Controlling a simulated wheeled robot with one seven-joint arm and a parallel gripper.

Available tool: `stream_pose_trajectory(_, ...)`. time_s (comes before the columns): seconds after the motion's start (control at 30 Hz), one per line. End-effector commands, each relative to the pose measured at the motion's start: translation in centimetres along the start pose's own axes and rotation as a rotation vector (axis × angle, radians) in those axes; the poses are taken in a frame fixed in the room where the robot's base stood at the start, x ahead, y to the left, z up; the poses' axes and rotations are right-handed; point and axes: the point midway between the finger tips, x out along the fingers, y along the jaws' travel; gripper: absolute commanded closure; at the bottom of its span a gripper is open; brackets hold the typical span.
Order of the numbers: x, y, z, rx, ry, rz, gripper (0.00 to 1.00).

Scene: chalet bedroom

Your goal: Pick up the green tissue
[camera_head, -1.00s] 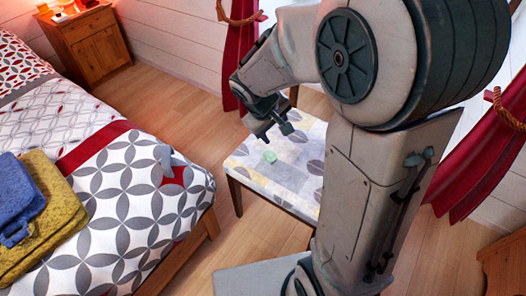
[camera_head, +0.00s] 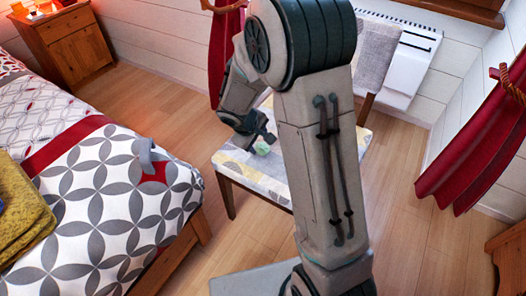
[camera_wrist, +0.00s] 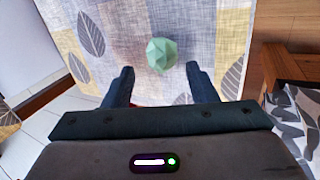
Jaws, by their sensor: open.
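The green tissue is a crumpled, faceted pale green ball on the patterned seat of a chair. In the wrist view the tissue (camera_wrist: 162,50) lies just ahead of my two fingertips, roughly centred between them. In the head view the tissue (camera_head: 262,149) shows right by my gripper's fingers. My gripper (camera_wrist: 160,76) is open and empty, with a finger on each side of the gap. In the head view my gripper (camera_head: 258,140) is low over the chair seat (camera_head: 240,168). My arm hides part of the chair.
A bed (camera_head: 105,200) with a patterned cover stands at the left, with a folded yellow cloth (camera_head: 22,210) on it. A wooden nightstand (camera_head: 65,45) is at the back left. Red curtains (camera_head: 465,160) hang at the right. Bare wood floor lies between bed and chair.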

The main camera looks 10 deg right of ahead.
Motion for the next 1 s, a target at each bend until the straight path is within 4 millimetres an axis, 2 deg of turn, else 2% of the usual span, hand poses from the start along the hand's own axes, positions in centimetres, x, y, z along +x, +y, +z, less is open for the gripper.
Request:
stream_pose_trajectory(0.17, 1.1, -0.1, 0.1, 0.001, 0.000, 0.000, 0.48)
stream_pose_trajectory(0.47, 5.3, -0.3, 0.4, 0.003, -0.002, -0.001, 0.48)
stream_pose_trajectory(0.7, 5.4, -0.2, 0.3, 0.002, 0.000, 0.000, 0.48)
stream_pose_trajectory(0.73, 5.4, -0.2, 0.3, 0.002, 0.000, 0.000, 0.51)
stream_pose_trajectory(0.83, 5.4, -0.2, 0.3, 0.002, 0.000, 0.000, 0.79)
stream_pose_trajectory(1.0, 5.4, -0.2, 0.3, 0.003, 0.000, 0.000, 0.81)
